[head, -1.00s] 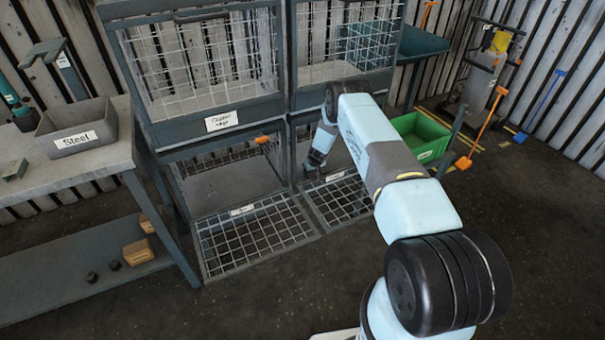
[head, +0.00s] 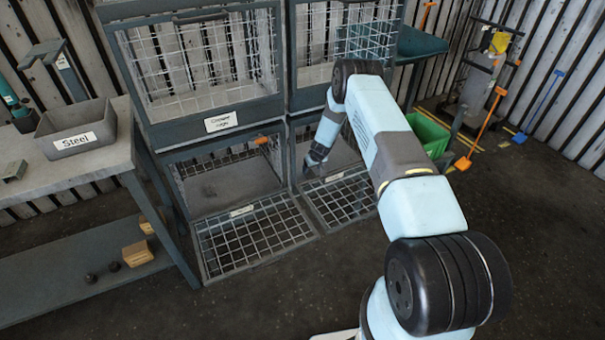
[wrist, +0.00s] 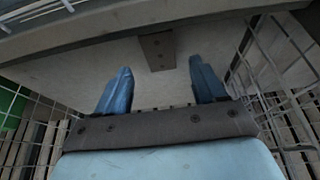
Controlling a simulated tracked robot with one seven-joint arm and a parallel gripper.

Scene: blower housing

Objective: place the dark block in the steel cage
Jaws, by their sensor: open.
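My gripper (head: 312,167) reaches into the lower right cage (head: 340,197), whose mesh door lies folded down in front. In the wrist view its two blue fingers (wrist: 161,82) are apart, with nothing between them. A dark brown-grey block-like piece (wrist: 158,51) with small dark spots shows just beyond the fingertips, against the pale cage surface. It is apart from both fingers; I cannot tell for sure that it is the dark block. The lower cages' labels are too small to read.
The lower left cage (head: 255,235) also has its mesh door down. An upper cage (head: 223,121) carries a copper label. A grey bin marked Steel (head: 75,130) stands on the left bench. A green bin (head: 430,135) is behind my arm. Mesh walls flank my gripper closely.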

